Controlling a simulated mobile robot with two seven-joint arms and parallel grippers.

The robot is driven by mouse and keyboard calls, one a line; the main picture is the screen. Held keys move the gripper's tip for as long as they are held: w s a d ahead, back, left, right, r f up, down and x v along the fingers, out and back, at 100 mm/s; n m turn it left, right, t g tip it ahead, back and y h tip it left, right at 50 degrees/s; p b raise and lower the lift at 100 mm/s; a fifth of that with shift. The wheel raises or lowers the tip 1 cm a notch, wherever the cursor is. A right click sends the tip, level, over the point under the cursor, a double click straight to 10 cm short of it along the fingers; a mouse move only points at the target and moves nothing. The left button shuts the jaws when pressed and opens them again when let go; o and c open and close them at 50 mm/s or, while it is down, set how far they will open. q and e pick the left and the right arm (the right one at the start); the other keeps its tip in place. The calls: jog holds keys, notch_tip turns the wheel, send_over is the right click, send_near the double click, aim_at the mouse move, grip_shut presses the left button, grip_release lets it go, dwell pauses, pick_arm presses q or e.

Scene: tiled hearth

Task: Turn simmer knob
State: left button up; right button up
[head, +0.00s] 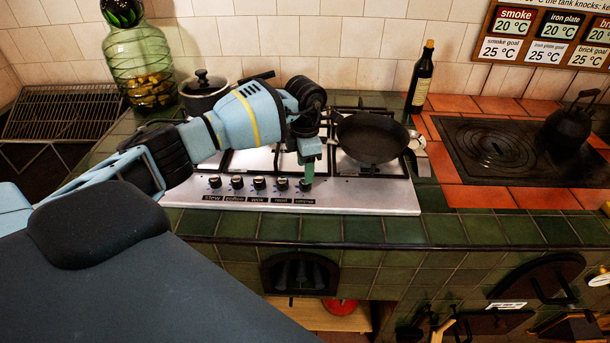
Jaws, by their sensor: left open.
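A gas hob (390,195) has a row of several dark knobs along its steel front, with small labels beneath. The simmer knob (304,187) is the rightmost one, above the label that seems to read "simmer". My left gripper (307,176) points down over the front of the hob, its fingertips right at the simmer knob. It is open, and the fingers partly cover the top of the knob. I cannot tell whether they touch it. My right gripper is not in view.
A black pan (371,139) stands on the hob just right of my gripper. A lidded pot (204,94), a glass jar (140,65) and a wine bottle (420,80) stand behind. A black kettle (567,128) is on the iron plate (490,165) at right.

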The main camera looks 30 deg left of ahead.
pick_arm(q)
jog(key=shift+r, duration=1.35)
